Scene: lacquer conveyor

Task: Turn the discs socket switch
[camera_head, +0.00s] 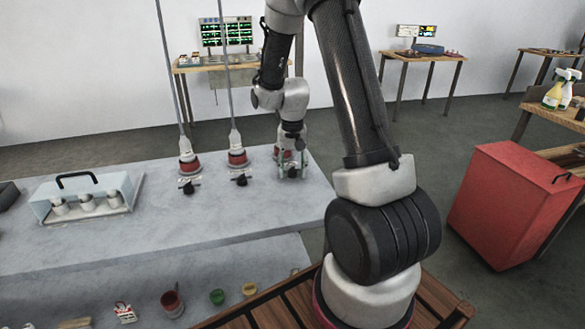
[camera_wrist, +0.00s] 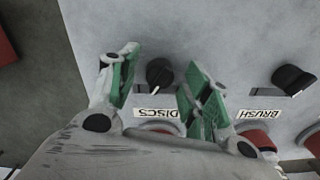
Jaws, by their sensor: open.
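The discs socket switch (camera_wrist: 158,74) is a black knob on the grey surface, above an upside-down DISCS label (camera_wrist: 157,113) in the wrist view. My gripper (camera_wrist: 160,66) is open, with one green-padded finger on each side of the knob. Gaps show between the knob and both fingers, so it is not gripped. In the head view my gripper (camera_head: 292,171) is down at the rightmost socket on the grey table, and the fingers partly hide the switch there.
The black brush switch (camera_wrist: 293,80), with its BRUSH label, is just right of my right finger in the wrist view. Red sockets (camera_head: 238,158) with upright cords stand behind the knobs. A pale blue holder (camera_head: 125,185) is on the table's left. A red cabinet (camera_head: 505,205) stands right.

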